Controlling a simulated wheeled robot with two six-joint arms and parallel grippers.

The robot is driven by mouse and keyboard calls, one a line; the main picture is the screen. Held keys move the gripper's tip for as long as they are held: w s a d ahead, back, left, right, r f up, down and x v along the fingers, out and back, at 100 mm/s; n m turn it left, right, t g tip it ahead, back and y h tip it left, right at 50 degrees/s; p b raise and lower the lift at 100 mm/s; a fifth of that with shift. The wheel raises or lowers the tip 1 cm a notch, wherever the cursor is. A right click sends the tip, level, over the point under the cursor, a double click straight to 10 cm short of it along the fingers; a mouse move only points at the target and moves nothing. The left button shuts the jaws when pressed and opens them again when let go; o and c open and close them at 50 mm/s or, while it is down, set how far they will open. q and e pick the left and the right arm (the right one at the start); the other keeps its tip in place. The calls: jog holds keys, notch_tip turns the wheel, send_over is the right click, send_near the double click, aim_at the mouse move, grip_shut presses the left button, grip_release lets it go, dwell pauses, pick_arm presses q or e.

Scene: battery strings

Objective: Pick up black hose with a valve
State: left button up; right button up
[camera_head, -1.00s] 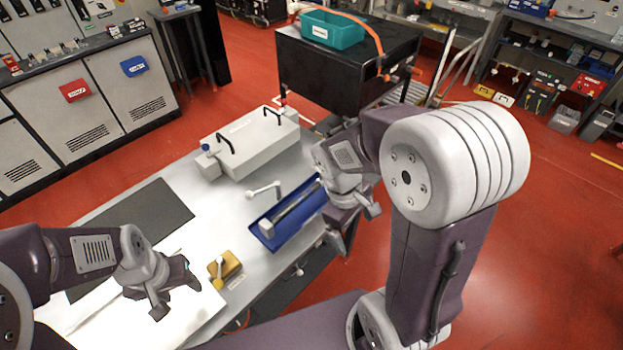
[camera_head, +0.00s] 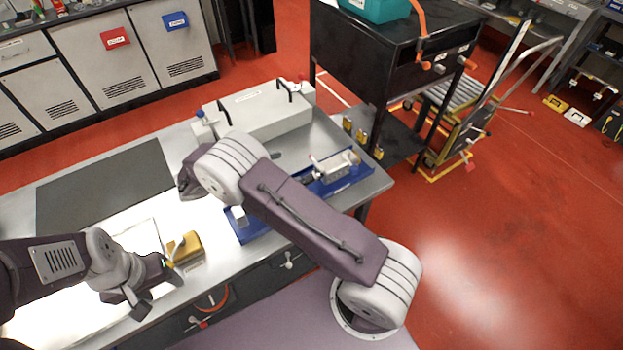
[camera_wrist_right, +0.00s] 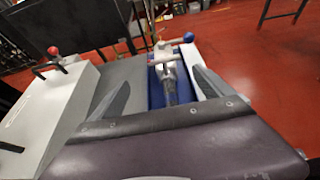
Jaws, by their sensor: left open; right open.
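I cannot make out a black hose with a valve in either view. A blue tray (camera_head: 352,181) on the table holds a grey metal fitting (camera_head: 335,165); my right arm covers part of the tray. In the right wrist view the fitting (camera_wrist_right: 168,80) lies between and beyond the fingers of my right gripper (camera_wrist_right: 160,85), which is open and empty. In the head view that gripper is mostly hidden by its arm. My left gripper (camera_head: 158,287) is open and empty at the table's front edge, close to a yellow block (camera_head: 187,249).
A grey box with black handles (camera_head: 262,115) stands at the table's back. A dark mat (camera_head: 105,185) lies at left. A black cart (camera_head: 365,50) carries a teal bin (camera_head: 375,8) and an orange hose (camera_head: 420,22). Red floor (camera_head: 530,220) at right is clear.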

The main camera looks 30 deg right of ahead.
aim_at(315, 164)
jog(key=x, duration=0.5)
jog(key=shift+s+d+r+p, duration=0.1)
jog(key=shift+r+p, duration=0.05)
jog(key=shift+p, duration=0.25)
jog(key=shift+s+d, duration=0.1)
jog(key=shift+d, duration=0.25)
jog(key=x, duration=0.1)
jog(key=p+x, duration=0.1)
jog(key=x, duration=0.2)
jog(key=shift+s, duration=0.25)
jog(key=shift+d+f, duration=0.15)
jog(key=shift+f, duration=0.15)
pick_arm(q)
jog(key=shift+d+r, duration=0.25)
jog(key=shift+r, duration=0.35)
jog(key=shift+d+r, duration=0.25)
jog(key=shift+r, duration=0.3)
pick_arm(e)
jog(key=shift+c, duration=0.3)
jog(key=shift+a+r, duration=0.1)
jog(key=shift+a, duration=0.1)
jog(key=c, duration=0.6)
jog(key=shift+w, duration=0.1)
grip_shut()
